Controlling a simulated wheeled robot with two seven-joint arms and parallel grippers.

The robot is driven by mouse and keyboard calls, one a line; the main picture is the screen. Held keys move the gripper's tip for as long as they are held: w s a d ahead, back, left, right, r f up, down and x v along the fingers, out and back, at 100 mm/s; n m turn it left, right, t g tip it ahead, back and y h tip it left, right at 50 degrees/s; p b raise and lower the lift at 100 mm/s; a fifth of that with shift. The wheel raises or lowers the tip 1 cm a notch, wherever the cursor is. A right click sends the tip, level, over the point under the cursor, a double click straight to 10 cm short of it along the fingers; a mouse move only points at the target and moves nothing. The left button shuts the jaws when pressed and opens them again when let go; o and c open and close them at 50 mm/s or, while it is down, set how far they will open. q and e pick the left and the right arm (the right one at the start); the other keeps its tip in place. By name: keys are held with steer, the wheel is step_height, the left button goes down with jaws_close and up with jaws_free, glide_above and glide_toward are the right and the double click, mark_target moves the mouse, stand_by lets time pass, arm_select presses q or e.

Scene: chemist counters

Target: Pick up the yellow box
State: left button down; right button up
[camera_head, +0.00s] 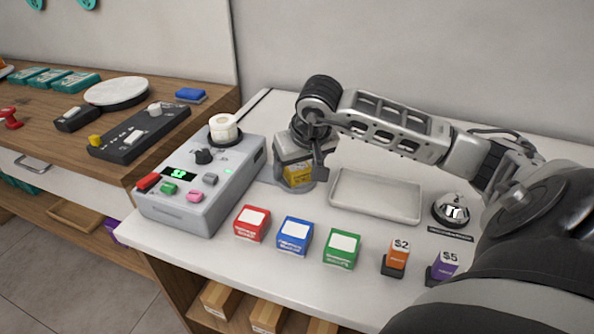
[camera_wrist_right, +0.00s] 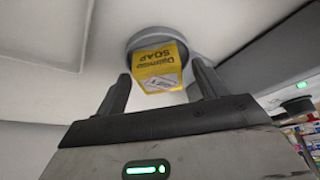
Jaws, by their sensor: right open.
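The yellow box (camera_head: 297,174) stands on a round grey base (camera_head: 302,186) on the white counter, partly hidden behind my right gripper in the head view. In the right wrist view the yellow box (camera_wrist_right: 158,67) bears the word "SOAP" and sits on the round grey base (camera_wrist_right: 134,42). My right gripper (camera_head: 295,165) is right at the box. In the right wrist view its two fingers are apart, one on each side of the box's near end, with gaps showing. The box is not gripped. My left gripper is not in view.
A grey control machine (camera_head: 205,205) stands left of the box. An empty tray (camera_head: 375,196) lies to its right. Red (camera_head: 252,223), blue (camera_head: 295,235) and green (camera_head: 342,248) boxes line the front. A silver bell (camera_head: 453,210) stands at right.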

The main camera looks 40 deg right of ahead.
steer(key=c, duration=1.2)
steer(key=shift+o, duration=0.2)
steer(key=shift+r, duration=0.1)
